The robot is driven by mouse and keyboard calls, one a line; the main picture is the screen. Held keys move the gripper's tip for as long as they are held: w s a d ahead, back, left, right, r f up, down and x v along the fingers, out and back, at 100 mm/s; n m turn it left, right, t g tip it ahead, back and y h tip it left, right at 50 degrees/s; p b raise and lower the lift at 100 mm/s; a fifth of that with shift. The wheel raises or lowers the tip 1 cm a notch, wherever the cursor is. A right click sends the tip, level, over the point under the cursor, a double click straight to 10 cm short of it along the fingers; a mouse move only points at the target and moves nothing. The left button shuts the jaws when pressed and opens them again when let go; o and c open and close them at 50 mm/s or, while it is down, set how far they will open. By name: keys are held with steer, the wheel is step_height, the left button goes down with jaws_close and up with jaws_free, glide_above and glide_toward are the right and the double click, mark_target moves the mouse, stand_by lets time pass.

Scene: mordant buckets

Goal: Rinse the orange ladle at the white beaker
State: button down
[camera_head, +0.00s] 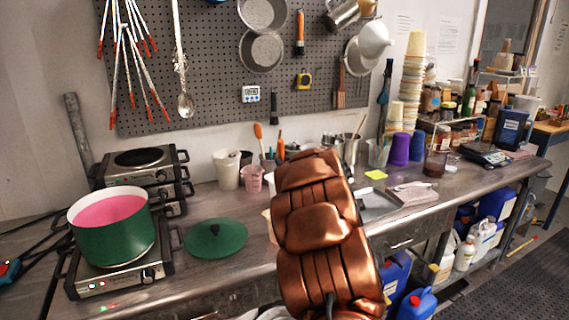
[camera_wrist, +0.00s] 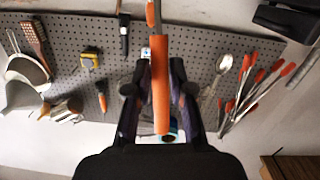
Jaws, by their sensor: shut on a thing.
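The orange ladle (camera_wrist: 160,85) shows in the wrist view as a long orange handle between the dark fingers of my gripper (camera_wrist: 160,95). My gripper is shut on it. The ladle's bowl cannot be made out. In the camera_head view my copper-coloured arm hides my gripper and most or all of the ladle. A white beaker (camera_head: 226,169) stands upright on the steel bench, left of my arm. Its contents cannot be seen. The beaker cannot be made out in the wrist view, so the ladle's distance from it is unclear.
A green pot (camera_head: 113,241) with pink liquid sits on a front hot plate (camera_head: 110,282). A green lid (camera_head: 216,238) lies to its right. A pink cup (camera_head: 251,179) stands near the beaker. A pegboard (camera_head: 215,75) with hanging tools is behind the bench.

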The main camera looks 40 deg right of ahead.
steer(key=shift+w+d+p, duration=0.3)
steer(key=shift+d+p, duration=0.1)
steer(key=shift+d, duration=0.25)
steer(key=shift+a, duration=0.1)
steer(key=shift+s+a, duration=0.35)
steer(key=shift+a, duration=0.3)
steer(key=shift+w+d+r+p, duration=0.1)
steer(key=shift+w+d+p, duration=0.3)
steer(key=shift+d, duration=0.4)
step_height(320, 180, up, 12)
steer(key=p, duration=1)
steer(key=shift+r, duration=0.25)
